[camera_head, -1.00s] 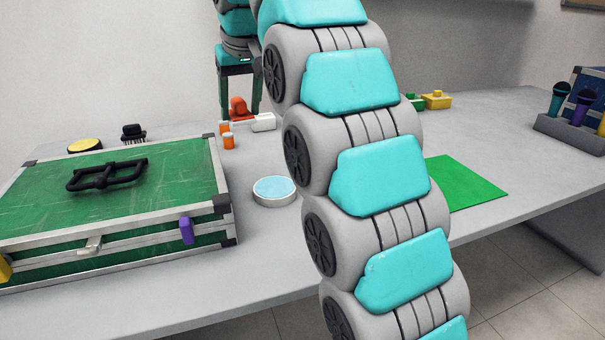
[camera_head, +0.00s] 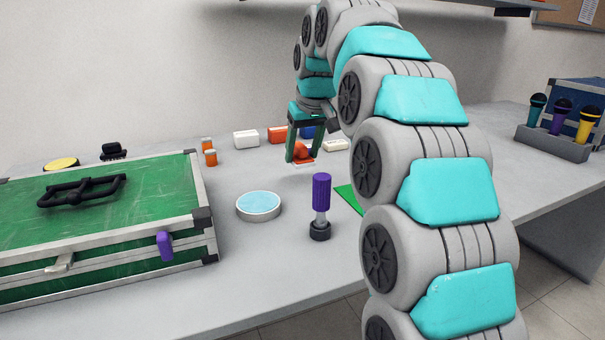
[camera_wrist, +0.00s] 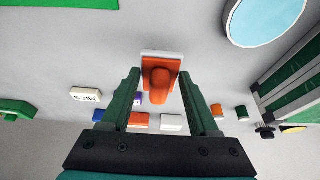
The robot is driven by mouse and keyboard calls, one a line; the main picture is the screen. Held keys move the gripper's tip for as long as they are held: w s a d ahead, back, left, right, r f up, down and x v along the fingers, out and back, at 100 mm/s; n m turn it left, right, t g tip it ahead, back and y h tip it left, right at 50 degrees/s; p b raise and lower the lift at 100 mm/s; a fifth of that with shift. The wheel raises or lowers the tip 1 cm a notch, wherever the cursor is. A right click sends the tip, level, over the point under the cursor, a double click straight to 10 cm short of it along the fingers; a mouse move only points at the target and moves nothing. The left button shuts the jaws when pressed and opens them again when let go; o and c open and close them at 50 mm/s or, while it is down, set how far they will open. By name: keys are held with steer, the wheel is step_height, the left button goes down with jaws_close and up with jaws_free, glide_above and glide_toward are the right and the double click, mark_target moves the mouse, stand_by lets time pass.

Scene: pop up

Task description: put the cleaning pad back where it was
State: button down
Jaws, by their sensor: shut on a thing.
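The cleaning pad, an orange-handled piece with a white base (camera_head: 303,153), is held by my gripper (camera_head: 301,142) over the back middle of the table. It also shows in the wrist view (camera_wrist: 160,77), between the two green fingers, with its white base outward. My gripper is shut on its orange handle. I cannot tell how large the gap is between the base and the tabletop. A row of small blocks stands behind it: a white block (camera_head: 246,139), an orange block (camera_head: 277,134), a blue block (camera_head: 307,131) and a whitish block (camera_head: 336,145).
A green case (camera_head: 100,215) fills the left. A round blue-topped dish (camera_head: 258,206) and a purple-handled tool (camera_head: 321,205) stand in front. A green mat (camera_head: 349,197) is partly behind my arm. A microphone rack (camera_head: 553,142) stands right. A white MICS block (camera_wrist: 86,96) is near.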

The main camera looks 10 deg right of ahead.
mark_target(304, 166)
steer(key=shift+f, duration=2.65)
steer(key=shift+f, duration=0.2)
steer(key=shift+c, duration=0.7)
jaws_free()
steer(key=v, duration=1.2)
steer(key=shift+r, duration=0.2)
